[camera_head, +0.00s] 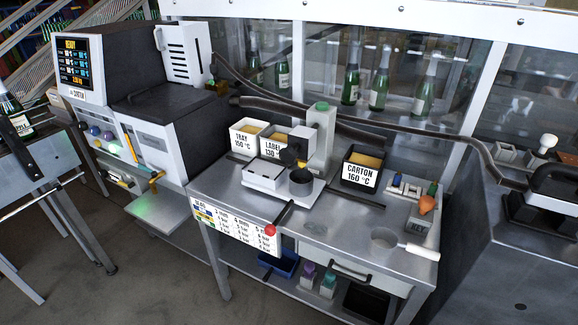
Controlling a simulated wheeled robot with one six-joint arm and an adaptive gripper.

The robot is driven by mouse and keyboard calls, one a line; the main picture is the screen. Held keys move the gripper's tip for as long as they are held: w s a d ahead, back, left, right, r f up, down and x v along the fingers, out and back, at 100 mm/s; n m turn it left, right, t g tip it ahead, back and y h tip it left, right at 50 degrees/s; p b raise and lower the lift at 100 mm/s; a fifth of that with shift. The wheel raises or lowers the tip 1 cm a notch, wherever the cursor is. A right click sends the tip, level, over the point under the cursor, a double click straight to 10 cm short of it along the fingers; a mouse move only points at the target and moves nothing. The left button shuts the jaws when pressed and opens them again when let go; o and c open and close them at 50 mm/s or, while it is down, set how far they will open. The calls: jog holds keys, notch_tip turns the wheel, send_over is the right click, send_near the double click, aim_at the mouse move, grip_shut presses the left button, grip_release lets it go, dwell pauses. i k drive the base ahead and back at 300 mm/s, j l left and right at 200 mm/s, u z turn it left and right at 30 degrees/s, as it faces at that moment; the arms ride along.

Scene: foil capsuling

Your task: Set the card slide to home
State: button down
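A white printed card (236,226) hangs on the front left edge of the steel bench (345,222). It carries several columns of small text, with a patch of blue, yellow and green at its left end. I cannot make out a separate slide on it or its position. A black lever with a red ball knob (270,230) sticks out over the bench edge at the card's right end; I cannot tell whether it is linked to the card. My gripper is not in view.
A machine with a lit screen (75,62) stands left. Dark hoses (320,115) cross behind. Floor shows at front left.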

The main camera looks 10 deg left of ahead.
aim_at(266, 176)
jog(key=i+j+u, duration=0.1)
jog(key=u, duration=0.25)
jog(key=i+u, duration=0.5)
jog(key=u, duration=0.2)
jog(key=j, duration=0.1)
